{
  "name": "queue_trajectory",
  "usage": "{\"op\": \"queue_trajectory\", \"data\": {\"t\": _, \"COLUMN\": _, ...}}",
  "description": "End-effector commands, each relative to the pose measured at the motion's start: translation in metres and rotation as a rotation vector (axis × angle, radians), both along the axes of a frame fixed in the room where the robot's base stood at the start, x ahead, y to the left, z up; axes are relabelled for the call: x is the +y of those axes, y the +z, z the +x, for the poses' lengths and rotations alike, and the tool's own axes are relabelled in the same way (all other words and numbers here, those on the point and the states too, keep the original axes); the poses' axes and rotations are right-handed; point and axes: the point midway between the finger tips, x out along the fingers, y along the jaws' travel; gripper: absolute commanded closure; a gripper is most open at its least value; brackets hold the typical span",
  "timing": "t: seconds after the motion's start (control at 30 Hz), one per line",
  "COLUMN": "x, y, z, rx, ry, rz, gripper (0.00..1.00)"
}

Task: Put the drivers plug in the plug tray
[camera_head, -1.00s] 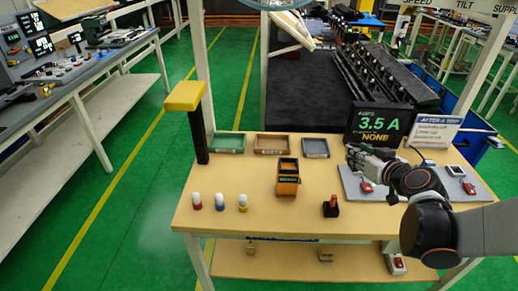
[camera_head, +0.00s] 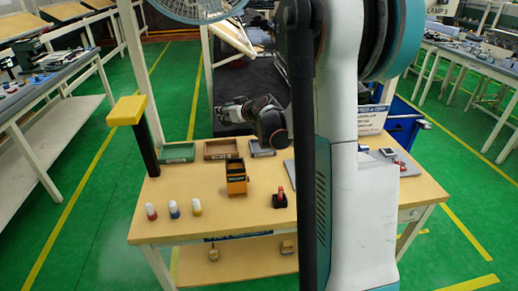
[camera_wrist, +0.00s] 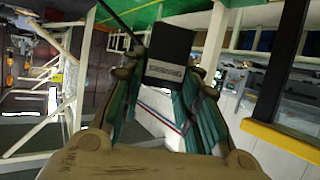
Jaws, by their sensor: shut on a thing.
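My gripper (camera_head: 232,113) is raised above the back of the table, behind the trays in the head view. In the wrist view my gripper (camera_wrist: 165,88) is shut on a black block-shaped plug (camera_wrist: 170,42) with a pale label, too small to read; a thin dark cord runs up from near it. Three shallow trays lie along the table's back edge: a green tray (camera_head: 177,159), a brown tray (camera_head: 221,157) and a grey tray (camera_head: 252,149). I cannot tell which is the plug tray. The grey one is partly hidden by my arm.
A yellow-topped black post (camera_head: 143,150) stands at the left edge.

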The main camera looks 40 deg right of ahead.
Motion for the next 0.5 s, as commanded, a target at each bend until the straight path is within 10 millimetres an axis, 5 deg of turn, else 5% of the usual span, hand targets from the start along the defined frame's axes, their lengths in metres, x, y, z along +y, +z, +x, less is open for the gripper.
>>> {"op": "queue_trajectory", "data": {"t": 0.03, "x": -0.032, "y": 0.004, "z": 0.002, "rx": 0.0, "ry": -0.033, "rz": 0.0, "gripper": 0.96}}
{"op": "queue_trajectory", "data": {"t": 0.2, "x": -0.11, "y": 0.013, "z": 0.0, "rx": -0.001, "ry": -0.104, "rz": 0.001, "gripper": 0.96}}
{"op": "queue_trajectory", "data": {"t": 0.33, "x": -0.146, "y": 0.017, "z": -0.004, "rx": -0.001, "ry": -0.139, "rz": 0.001, "gripper": 0.96}}
{"op": "queue_trajectory", "data": {"t": 0.5, "x": -0.164, "y": 0.013, "z": -0.006, "rx": -0.001, "ry": -0.154, "rz": 0.001, "gripper": 0.96}}
